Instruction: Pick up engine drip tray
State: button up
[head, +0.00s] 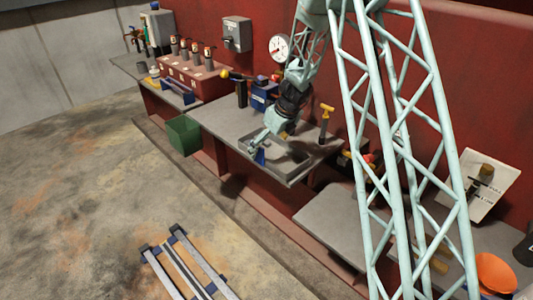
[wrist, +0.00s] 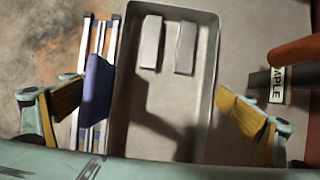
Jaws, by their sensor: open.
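The engine drip tray (head: 291,167) is a shallow grey rectangular tray on the grey bench in the head view. In the wrist view the tray (wrist: 164,92) runs lengthwise between my fingers, with two pale flat blocks (wrist: 151,42) at its far end. My gripper (head: 262,147) is over the tray's left part in the head view. In the wrist view my gripper (wrist: 152,108) is open, one yellow-padded finger on each side of the tray, with visible gaps. A blue piece (wrist: 97,88) shows beside the tray's left wall. The tray's near end is hidden by my gripper.
A yellow-topped post (head: 325,122) stands behind the tray. A blue box (head: 263,95) stands farther back. In the wrist view, a dark labelled part (wrist: 275,83) lies right. A blue-and-white rack (head: 186,265) is on the floor.

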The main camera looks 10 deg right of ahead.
jog(key=shift+c, duration=0.9)
jog(key=c, duration=0.7)
jog(key=shift+o, duration=0.2)
jog(key=shift+r, duration=0.2)
jog(key=shift+r+p, duration=1)
jog(key=shift+r, duration=0.65)
jog(key=shift+s, duration=0.45)
jog(key=s+r+b, duration=0.1)
jog(key=s+b, duration=0.3)
jog(key=s, duration=1.1)
jog(key=shift+a+r, duration=0.15)
jog(key=shift+a, duration=0.1)
